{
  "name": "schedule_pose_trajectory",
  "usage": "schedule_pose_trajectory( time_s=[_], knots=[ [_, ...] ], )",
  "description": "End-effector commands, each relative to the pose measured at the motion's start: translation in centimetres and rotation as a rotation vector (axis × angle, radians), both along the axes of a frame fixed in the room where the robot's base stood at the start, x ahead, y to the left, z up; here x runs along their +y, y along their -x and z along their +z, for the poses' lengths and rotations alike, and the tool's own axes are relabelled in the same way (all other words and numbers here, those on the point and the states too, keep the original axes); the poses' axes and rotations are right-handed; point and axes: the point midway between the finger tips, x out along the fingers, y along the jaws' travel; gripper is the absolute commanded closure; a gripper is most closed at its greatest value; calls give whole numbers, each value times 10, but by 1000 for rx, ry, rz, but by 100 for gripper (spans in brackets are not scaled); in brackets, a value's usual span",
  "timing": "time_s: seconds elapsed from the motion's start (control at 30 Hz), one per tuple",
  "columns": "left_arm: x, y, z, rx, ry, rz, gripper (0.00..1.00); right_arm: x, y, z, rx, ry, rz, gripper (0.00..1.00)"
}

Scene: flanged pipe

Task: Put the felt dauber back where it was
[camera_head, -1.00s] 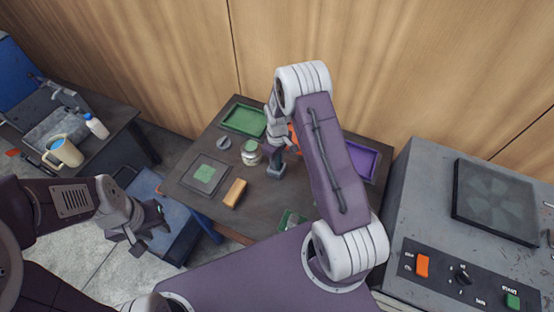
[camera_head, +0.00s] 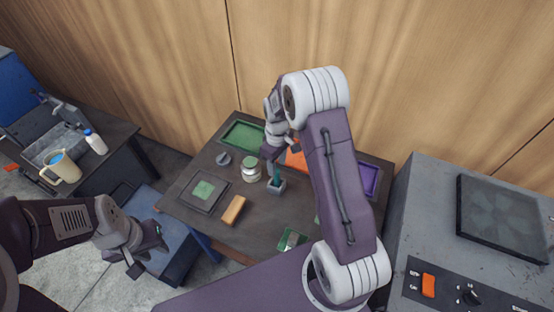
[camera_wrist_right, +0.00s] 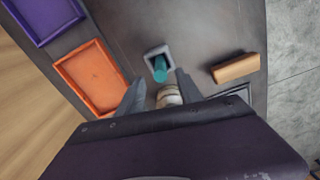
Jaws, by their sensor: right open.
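The felt dauber, a teal stick (camera_head: 277,174), stands in a small grey square holder (camera_head: 277,187) on the dark table. In the right wrist view the dauber (camera_wrist_right: 159,70) sits inside the holder's opening (camera_wrist_right: 153,51), its top pointing toward the camera. My right gripper (camera_head: 271,150) is above and behind the holder. In the wrist view its two fingers (camera_wrist_right: 160,88) are spread, with the dauber beyond the tips and nothing held. My left gripper (camera_head: 147,250) hangs over the blue surface at left, apart from the table, with its fingers spread and empty.
Green (camera_head: 243,136), orange (camera_head: 296,158) and purple (camera_head: 370,180) trays line the back.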

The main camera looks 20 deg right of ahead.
Motion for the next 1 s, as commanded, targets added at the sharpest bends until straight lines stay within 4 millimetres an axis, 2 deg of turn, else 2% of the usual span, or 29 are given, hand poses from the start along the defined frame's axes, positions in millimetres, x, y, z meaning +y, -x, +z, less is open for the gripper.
schedule_pose_trajectory(
  time_s=[0.1, 0.2, 0.47, 0.57, 0.7, 0.8, 0.9, 1.0],
  knots=[
    [0, 0, -5, 0, 0, 0, 68, 0, -1, 22, -5, 1, 0, 57],
    [0, 0, -6, 0, 0, 0, 68, 0, -1, 35, -2, 0, 0, 57],
    [0, 0, -6, 0, 0, 0, 68, 2, 6, 46, -3, -1, -17, 57],
    [0, 0, -6, 0, 0, 0, 68, 15, 38, 58, -24, -5, -125, 57],
    [0, 0, -6, 0, 0, 0, 68, 34, 107, 69, -63, -22, -349, 57],
    [0, 0, -6, 0, 0, 0, 68, 41, 146, 69, -83, -35, -472, 57],
    [0, 0, -6, 0, 0, 0, 68, 44, 167, 67, -92, -43, -540, 57],
    [0, 0, -6, 0, 0, 0, 68, 44, 172, 66, -93, -45, -559, 57]
  ],
)
